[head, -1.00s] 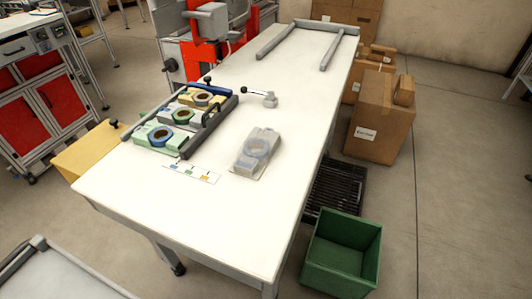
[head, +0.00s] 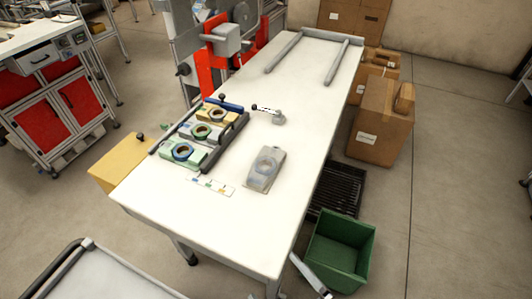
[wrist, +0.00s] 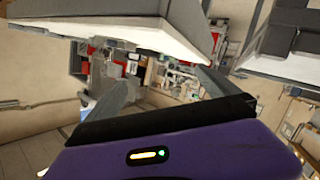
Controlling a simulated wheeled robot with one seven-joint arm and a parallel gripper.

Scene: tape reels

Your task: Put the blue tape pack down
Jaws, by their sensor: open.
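The blue tape pack (head: 168,154), a pale green block with a dark blue ring on it, lies in the nearest place of the dark-barred rack (head: 238,124) on the white table. Behind it in the rack are a pack with a green ring (head: 188,131) and a yellowish pack (head: 231,116). A separate grey pack (head: 258,180) with a pale ring under clear wrap lies on the table right of the rack. My gripper (wrist: 162,92) is open in the wrist view, with nothing between its fingers. It is away from the packs, and the wrist view shows none of them clearly.
A card with coloured marks (head: 210,187) lies in front of the rack. A small lever clamp (head: 277,117) stands behind. The table's front (head: 215,220) is clear. A green bin (head: 365,250) and cardboard boxes (head: 378,140) are on the floor at right.

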